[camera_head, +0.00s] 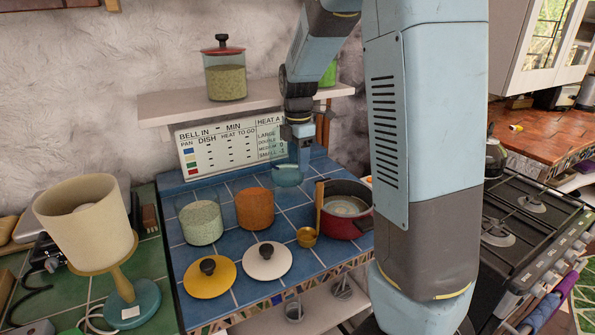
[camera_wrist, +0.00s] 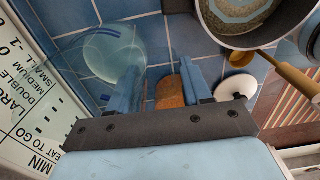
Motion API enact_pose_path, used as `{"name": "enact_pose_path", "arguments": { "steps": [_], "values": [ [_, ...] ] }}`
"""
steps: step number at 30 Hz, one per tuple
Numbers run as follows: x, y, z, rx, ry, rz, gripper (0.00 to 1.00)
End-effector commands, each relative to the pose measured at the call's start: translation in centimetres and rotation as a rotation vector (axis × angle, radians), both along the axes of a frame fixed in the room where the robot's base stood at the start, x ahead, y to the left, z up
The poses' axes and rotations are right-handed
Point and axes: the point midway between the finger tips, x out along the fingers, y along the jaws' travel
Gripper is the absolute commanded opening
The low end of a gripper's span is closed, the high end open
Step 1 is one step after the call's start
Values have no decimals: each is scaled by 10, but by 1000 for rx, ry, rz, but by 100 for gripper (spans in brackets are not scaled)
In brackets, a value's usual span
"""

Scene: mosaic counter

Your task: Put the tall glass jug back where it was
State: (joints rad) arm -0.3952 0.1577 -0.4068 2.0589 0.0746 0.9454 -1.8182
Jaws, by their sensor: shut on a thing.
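The glass jug (camera_head: 288,176) is clear and bluish. In the head view it shows at the back of the blue tiled counter (camera_head: 222,287), in front of the menu board. My gripper (camera_head: 304,158) points down at it and is shut on it. In the wrist view the clear jug (camera_wrist: 105,55) is at upper left, overlapping the left finger of my gripper (camera_wrist: 163,78). Tiles show through its glass. I cannot tell whether its base touches the counter.
A red pot (camera_head: 366,224) with a ladle (camera_head: 308,237) stands right of the jug. An orange-filled jar (camera_head: 255,209) and a pale-filled jar (camera_head: 201,223) stand left. Yellow (camera_head: 209,280) and white (camera_head: 267,262) lids lie in front. The menu board (camera_head: 225,150) and shelf (camera_head: 185,107) are behind.

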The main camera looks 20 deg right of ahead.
Motion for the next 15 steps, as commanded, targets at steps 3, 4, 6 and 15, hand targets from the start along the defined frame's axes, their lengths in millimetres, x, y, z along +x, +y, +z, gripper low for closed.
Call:
{"name": "enact_pose_path", "arguments": {
  "steps": [3, 4, 6, 15],
  "values": [
    [0, 0, -6, 0, -1, 0, 0],
    [0, 0, -9, 0, -1, 0, 0],
    [0, 0, -17, -1, 0, 1, 0],
    [0, 0, -37, 1, -3, 0, 0]
  ]
}}
